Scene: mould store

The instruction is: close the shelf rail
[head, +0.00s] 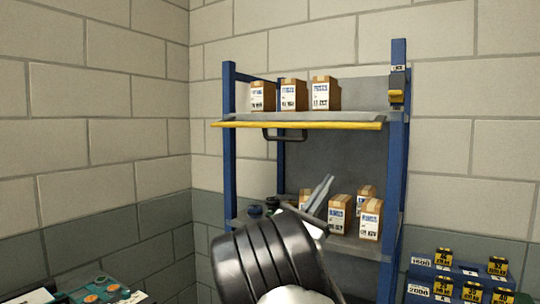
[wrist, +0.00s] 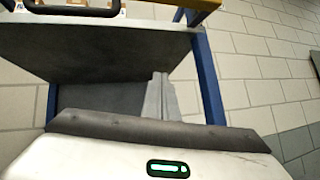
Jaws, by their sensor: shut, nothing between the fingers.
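In the wrist view, the handle (wrist: 70,11) is at the top left and part of a yellow bar (wrist: 200,4) is at the top edge. My gripper (head: 326,182) is shut and empty, below the rail and right of the handle, touching neither. Its fingers (wrist: 160,80) show in the wrist view.
Several small boxes (head: 293,95) stand on the upper shelf, and more boxes (head: 340,213) on the lower shelf near my gripper. Blue posts (head: 229,150) frame the rack. Wall space left of the rack is clear.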

